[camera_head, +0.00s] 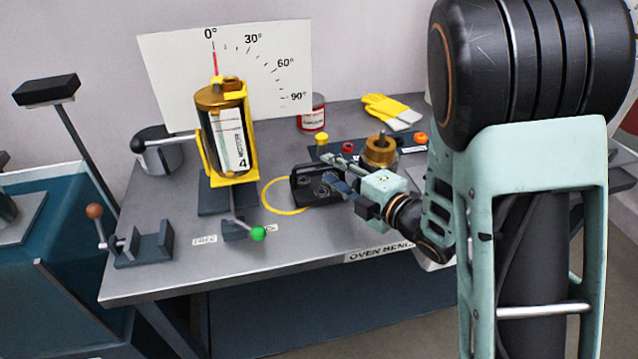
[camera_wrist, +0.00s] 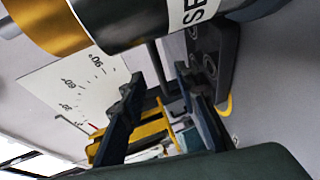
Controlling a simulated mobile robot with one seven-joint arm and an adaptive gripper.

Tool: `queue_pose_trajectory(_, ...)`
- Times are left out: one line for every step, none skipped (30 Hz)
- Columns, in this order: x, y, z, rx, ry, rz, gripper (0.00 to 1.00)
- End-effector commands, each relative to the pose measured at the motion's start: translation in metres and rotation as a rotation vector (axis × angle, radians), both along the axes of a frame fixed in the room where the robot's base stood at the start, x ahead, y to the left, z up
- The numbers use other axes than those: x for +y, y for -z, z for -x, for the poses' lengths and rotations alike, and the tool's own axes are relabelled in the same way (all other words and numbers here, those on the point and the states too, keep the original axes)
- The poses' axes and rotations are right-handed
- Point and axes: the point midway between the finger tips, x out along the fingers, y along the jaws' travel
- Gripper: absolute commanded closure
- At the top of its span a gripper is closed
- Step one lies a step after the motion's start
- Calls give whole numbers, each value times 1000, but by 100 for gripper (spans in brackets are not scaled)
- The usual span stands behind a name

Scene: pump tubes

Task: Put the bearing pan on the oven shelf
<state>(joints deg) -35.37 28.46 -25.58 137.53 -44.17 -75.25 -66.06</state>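The bearing pan (camera_head: 312,187) is a dark tray with round bearings in it. It stands on the grey bench in the head view, partly over a yellow ring outline. My gripper (camera_head: 342,184) is at the pan's right side. In the wrist view the pan (camera_wrist: 213,55) shows beyond the right finger. My gripper's two fingers (camera_wrist: 160,90) are spread there, with no object clearly clamped between them. Whether a finger touches the pan I cannot tell. I cannot make out an oven shelf in either view.
A brass-topped cylinder (camera_head: 381,148) stands close behind my gripper; a yellow-framed cylinder (camera_head: 228,135) stands left of the pan. A green-knobbed lever (camera_head: 250,230), a red can (camera_head: 312,112) and gloves (camera_head: 391,110) are nearby.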

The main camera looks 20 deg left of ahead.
Motion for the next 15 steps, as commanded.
queue_pose_trajectory(4,1,-1,-1,-1,0,71)
queue_pose_trajectory(6,2,-2,0,-2,1,71)
queue_pose_trajectory(11,3,-3,-1,-4,1,71)
queue_pose_trajectory(15,3,-5,-1,-3,1,71)
queue_pose_trajectory(20,4,-6,-2,-4,1,71)
queue_pose_trajectory(26,5,-9,-2,-4,1,71)
queue_pose_trajectory(29,6,-10,-1,-3,1,71)
queue_pose_trajectory(33,7,-12,-1,-3,1,71)
queue_pose_trajectory(37,8,-17,-2,-2,2,71)
queue_pose_trajectory(39,8,-19,-2,-1,2,71)
queue_pose_trajectory(41,9,-21,-3,0,1,71)
queue_pose_trajectory(43,9,-22,-3,0,1,71)
queue_pose_trajectory(45,9,-23,-2,0,0,71)
queue_pose_trajectory(45,9,-24,-2,1,1,71)
queue_pose_trajectory(46,9,-24,-2,1,1,71)
